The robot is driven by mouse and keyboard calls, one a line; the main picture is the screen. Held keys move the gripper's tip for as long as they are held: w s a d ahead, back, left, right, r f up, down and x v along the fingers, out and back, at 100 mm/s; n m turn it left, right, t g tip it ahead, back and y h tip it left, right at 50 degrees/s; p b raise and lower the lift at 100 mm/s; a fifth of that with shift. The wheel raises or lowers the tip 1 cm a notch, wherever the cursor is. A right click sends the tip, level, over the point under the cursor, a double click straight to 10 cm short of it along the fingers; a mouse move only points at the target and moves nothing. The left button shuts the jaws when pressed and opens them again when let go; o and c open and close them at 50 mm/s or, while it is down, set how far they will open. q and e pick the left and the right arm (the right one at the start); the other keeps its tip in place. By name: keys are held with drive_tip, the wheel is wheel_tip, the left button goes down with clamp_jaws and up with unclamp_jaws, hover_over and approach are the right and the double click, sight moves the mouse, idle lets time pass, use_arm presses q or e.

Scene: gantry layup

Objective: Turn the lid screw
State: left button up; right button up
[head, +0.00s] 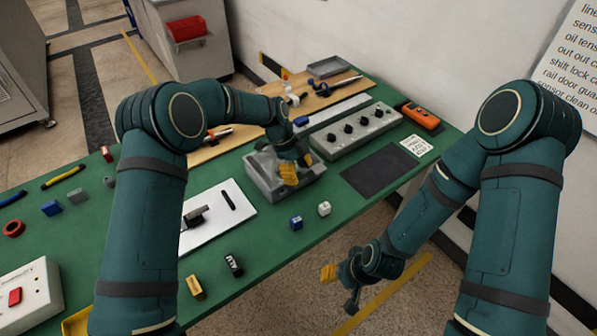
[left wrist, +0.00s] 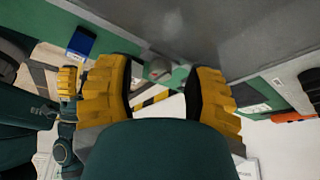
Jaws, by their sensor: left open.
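A grey metal box (head: 258,172) stands near the middle of the green table. My left gripper (head: 289,173) has its yellow fingers over the front right part of this box. In the left wrist view the two fingers (left wrist: 164,92) are spread with a gap between them. A small round grey knob (left wrist: 159,70), perhaps the lid screw, shows in that gap at the edge of the grey box surface (left wrist: 230,30); I cannot tell whether the fingers touch it. In the head view the arm and gripper hide the screw. My right gripper (head: 330,273) hangs beyond the table's front edge, its jaws unclear.
A grey panel with black knobs (head: 352,131) stands behind and right of the box. A dark mat (head: 382,172) lies to its right. A white plate (head: 218,212), a blue block (head: 296,223) and a white block (head: 324,209) lie nearby. The wall bounds the right.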

use_arm(q)
clamp_jaws()
idle(0.4)
